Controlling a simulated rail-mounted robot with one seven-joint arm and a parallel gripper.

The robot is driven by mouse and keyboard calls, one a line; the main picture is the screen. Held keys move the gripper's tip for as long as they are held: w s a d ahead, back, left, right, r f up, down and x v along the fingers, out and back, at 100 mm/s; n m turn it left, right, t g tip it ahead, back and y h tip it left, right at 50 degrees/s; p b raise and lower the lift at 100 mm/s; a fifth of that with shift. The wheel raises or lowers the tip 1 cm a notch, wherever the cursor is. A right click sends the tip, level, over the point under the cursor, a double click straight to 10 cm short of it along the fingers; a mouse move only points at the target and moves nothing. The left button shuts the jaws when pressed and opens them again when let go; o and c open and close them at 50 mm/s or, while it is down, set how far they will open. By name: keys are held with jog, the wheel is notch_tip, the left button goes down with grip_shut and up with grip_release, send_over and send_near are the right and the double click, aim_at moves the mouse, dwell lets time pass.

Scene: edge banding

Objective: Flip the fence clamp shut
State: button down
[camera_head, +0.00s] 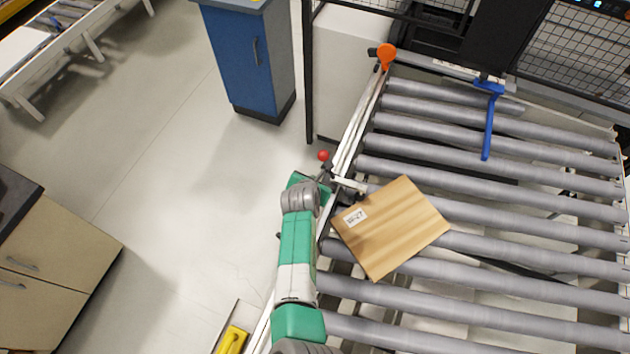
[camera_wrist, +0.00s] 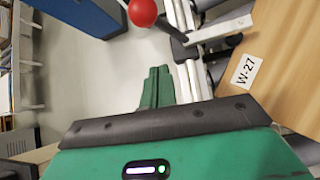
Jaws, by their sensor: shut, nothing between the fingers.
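A lever with a red ball knob (camera_head: 323,155) sits at the outer left side of the metal fence rail (camera_head: 357,125); I take it to be the fence clamp's handle. In the wrist view the red ball (camera_wrist: 142,12) is at the top, with a dark lever running down right to a metal bracket (camera_wrist: 215,32). My gripper (camera_wrist: 158,70) is shut and empty, its green fingers below the ball in the picture, apart from it. In the head view my gripper is largely hidden by my wrist, close to the lever. Whether it touches the lever cannot be told there.
A wooden panel (camera_head: 392,228) labelled W-27 lies skewed on the roller conveyor (camera_head: 480,250), right of my arm. An orange knob (camera_head: 386,55) and a blue lever (camera_head: 489,120) are at the far end. A blue cabinet (camera_head: 243,60) stands back left.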

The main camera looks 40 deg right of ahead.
jog(key=s, duration=0.1)
jog(key=s+a+r, duration=0.1)
jog(key=s+r+p, duration=0.1)
jog(key=s, duration=0.1)
jog(key=shift+a+r, duration=0.15)
jog(key=shift+a, duration=0.2)
